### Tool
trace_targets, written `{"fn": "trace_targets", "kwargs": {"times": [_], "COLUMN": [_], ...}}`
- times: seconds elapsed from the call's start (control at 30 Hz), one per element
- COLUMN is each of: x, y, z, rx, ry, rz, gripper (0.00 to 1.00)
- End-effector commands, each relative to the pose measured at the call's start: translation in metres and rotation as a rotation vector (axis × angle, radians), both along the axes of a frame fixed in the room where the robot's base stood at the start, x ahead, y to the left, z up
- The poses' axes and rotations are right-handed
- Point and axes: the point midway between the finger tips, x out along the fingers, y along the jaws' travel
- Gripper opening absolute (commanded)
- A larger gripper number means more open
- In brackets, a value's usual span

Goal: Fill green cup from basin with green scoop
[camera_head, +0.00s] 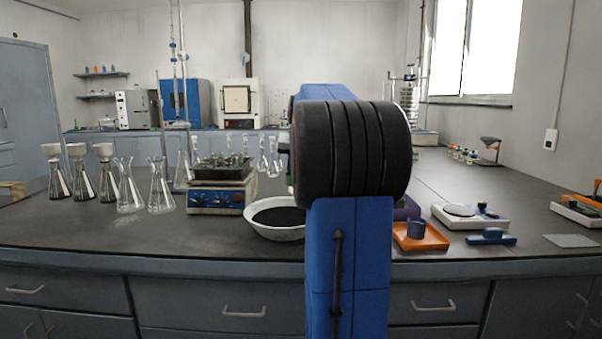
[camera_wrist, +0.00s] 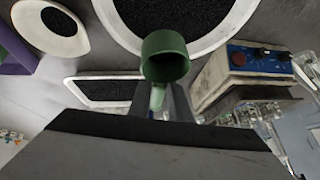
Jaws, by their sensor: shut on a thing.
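The green scoop (camera_wrist: 166,57) shows in the wrist view, with its round cup end toward the basin and its pale green handle running back between my fingers. My gripper (camera_wrist: 160,102) is shut on that handle. The basin (camera_wrist: 226,48) is white and round and holds black granules. Its rim lies just beyond the scoop in the wrist view. Whether the scoop holds any granules is unclear. In the head view the basin (camera_head: 276,233) sits on the bench left of my blue arm, which hides the gripper and scoop. I cannot make out a separate green cup.
A blue-fronted hot plate (camera_head: 215,196) stands left of the basin, with several glass flasks (camera_head: 130,190) further left. Right of my arm are an orange tray (camera_head: 435,240) with a blue cup (camera_head: 416,229) and a white balance (camera_head: 470,215). A white tray of black granules (camera_wrist: 75,88) shows in the wrist view.

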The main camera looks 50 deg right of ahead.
Motion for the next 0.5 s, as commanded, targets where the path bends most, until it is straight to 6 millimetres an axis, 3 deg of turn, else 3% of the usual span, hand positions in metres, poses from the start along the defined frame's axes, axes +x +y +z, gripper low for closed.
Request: {"fn": "trace_targets", "kwargs": {"times": [0.5], "x": [0.023], "y": [0.036], "z": [0.0], "rx": [0.0], "ry": [-0.001], "rz": [0.003], "gripper": [0.0]}}
